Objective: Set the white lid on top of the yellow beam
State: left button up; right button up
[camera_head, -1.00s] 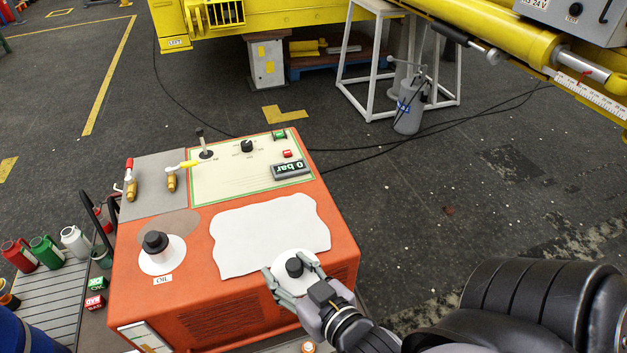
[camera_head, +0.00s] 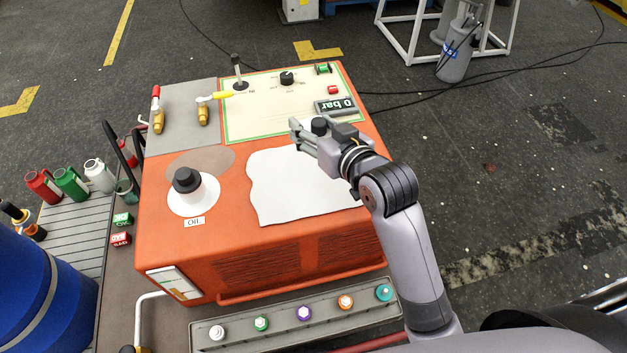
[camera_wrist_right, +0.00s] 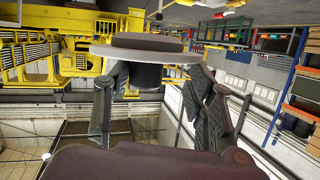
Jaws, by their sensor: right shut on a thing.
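My right gripper (camera_head: 319,130) is shut on the white lid (camera_wrist_right: 100,50), a round disc with a black knob (camera_head: 319,124). It holds the lid in the air over the far edge of the white sheet on the orange machine. The lid is mostly hidden by the fingers in the head view. In the right wrist view the fingers (camera_wrist_right: 150,85) grip below the disc, at its black knob side. The yellow beam is not in the head view now. Yellow structures (camera_wrist_right: 30,52) show at the left of the wrist view, but I cannot tell if the beam is among them. My left gripper is not in view.
The orange machine (camera_head: 215,245) carries a white sheet (camera_head: 290,190), a capped oil filler (camera_head: 188,185), valves and a control panel (camera_head: 270,105). A blue barrel (camera_head: 45,290) and coloured bottles (camera_head: 72,182) stand left. A white stand (camera_head: 405,40) is at the back. Floor to the right is open.

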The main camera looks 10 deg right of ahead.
notch_tip(320, 180, down, 14)
jog(key=shift+f+b, duration=0.1)
jog(key=shift+b, duration=0.55)
jog(key=shift+f, duration=0.55)
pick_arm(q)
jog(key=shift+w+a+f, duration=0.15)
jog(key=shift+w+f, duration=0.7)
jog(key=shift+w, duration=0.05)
pick_arm(e)
jog(key=shift+f, duration=1.9)
jog(key=shift+f+b, duration=0.15)
jog(key=shift+b, duration=0.15)
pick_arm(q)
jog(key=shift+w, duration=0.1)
pick_arm(e)
jog(key=o, duration=1.6)
